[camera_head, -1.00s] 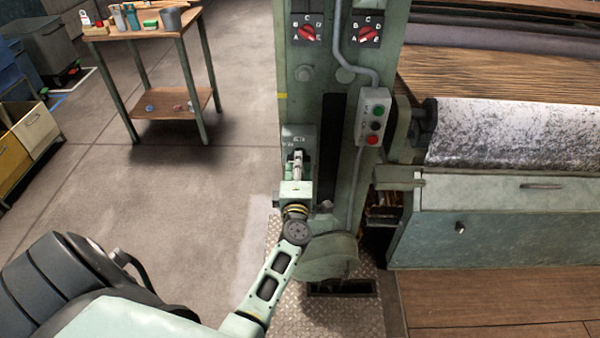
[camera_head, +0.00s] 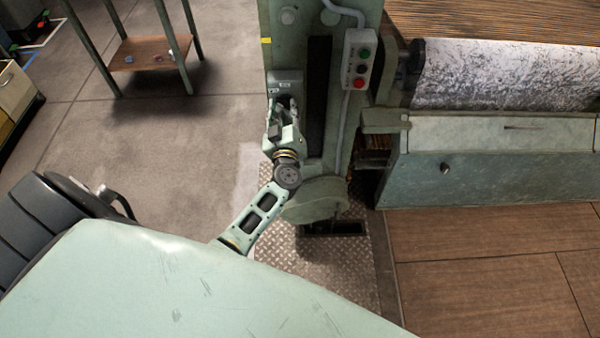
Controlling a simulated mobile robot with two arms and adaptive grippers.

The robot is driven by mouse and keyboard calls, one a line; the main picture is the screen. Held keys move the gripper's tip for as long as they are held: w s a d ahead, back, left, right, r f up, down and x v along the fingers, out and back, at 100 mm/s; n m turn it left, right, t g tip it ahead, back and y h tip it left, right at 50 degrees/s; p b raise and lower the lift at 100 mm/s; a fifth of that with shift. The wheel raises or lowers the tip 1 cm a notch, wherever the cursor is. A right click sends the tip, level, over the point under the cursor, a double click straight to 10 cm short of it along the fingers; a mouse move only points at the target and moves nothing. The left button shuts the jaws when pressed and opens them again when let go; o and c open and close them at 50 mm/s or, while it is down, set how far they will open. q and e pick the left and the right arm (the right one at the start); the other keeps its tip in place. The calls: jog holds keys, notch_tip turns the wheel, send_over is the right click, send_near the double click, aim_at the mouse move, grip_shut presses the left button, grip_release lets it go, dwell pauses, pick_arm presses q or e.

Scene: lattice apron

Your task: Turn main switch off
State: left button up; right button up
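The main switch (camera_head: 285,82) appears to be the small grey-green box with white lettering on the left face of the machine's green column. Its lower part, and any lever there, is mostly hidden behind my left gripper. My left gripper (camera_head: 282,108) points up at the box from just below and in front of it. Its two fingers look spread, with a dark gap between them. I cannot tell whether they touch the switch. My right gripper is out of view.
A push-button box (camera_head: 358,63) with green and red buttons hangs on the column, right of my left gripper. A roller with speckled cloth (camera_head: 500,75) is on the right. A round green housing (camera_head: 316,200) sits below. A wooden-shelved table (camera_head: 150,53) stands at upper left; the floor between is clear.

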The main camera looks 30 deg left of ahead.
pick_arm(q)
jog(key=m+b, duration=0.1)
jog(key=m, duration=0.4)
jog(key=shift+f, duration=0.1)
jog(key=v, duration=0.8)
jog(key=s+d+f+m+g+h, duration=0.1)
jog(key=s+d+f+m+h, duration=0.1)
jog(key=f, duration=0.8)
jog(key=s+d+f+m+g+h+b, duration=0.1)
jog(key=s+d+f+m+h, duration=0.2)
jog(key=s+d+f, duration=0.3)
jog(key=s+d+f+m+g+h+b, duration=0.1)
jog(key=s+d+f+m+g+h, duration=0.1)
jog(key=f, duration=1.4)
jog(key=shift+s+d+f+m+h, duration=0.2)
jog(key=shift+s+d+m+h, duration=0.3)
jog(key=shift+s+d+h, duration=0.65)
jog(key=shift+s+a+h, duration=0.15)
jog(key=shift+a+h, duration=0.1)
